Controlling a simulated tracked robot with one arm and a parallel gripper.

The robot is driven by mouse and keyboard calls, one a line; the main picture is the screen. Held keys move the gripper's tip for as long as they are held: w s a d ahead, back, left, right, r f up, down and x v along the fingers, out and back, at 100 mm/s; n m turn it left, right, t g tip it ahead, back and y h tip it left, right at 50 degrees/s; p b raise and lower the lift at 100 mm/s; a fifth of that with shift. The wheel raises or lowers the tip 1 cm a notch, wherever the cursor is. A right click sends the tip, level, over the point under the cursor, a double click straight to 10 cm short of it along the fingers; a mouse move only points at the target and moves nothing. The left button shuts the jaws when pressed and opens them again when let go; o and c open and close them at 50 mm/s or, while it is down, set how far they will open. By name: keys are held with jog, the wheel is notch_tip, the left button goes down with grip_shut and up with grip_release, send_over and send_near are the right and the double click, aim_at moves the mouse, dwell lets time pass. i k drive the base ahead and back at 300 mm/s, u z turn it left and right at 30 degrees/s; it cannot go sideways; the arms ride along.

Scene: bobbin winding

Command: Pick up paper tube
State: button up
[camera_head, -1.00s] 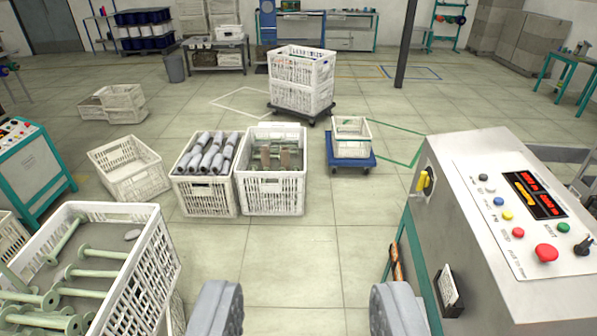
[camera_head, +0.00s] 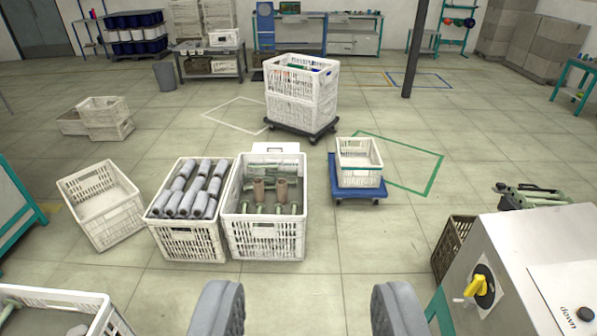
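My gripper (camera_head: 306,310) shows at the bottom of the view, its two grey fingers wide apart with only floor between them. It is open and empty. Ahead, a white crate (camera_head: 264,245) holds two short brown tubes (camera_head: 258,190) standing among green bobbins (camera_head: 292,208). To its left, another white crate (camera_head: 188,245) holds several pale grey tubes (camera_head: 200,205) lying in rows. I cannot tell for sure which of these are the paper tubes. Both crates stand on the floor beyond my fingers, and neither is touched.
A grey machine cabinet (camera_head: 520,270) with a yellow switch stands close at right, a brown crate (camera_head: 455,245) beside it. A crate on a blue dolly (camera_head: 358,185) and stacked crates (camera_head: 300,100) stand farther back. A white crate (camera_head: 60,300) is at lower left. Floor ahead is clear.

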aim_at(282, 192)
jog(key=i, duration=3.85)
jog(key=u, duration=0.35)
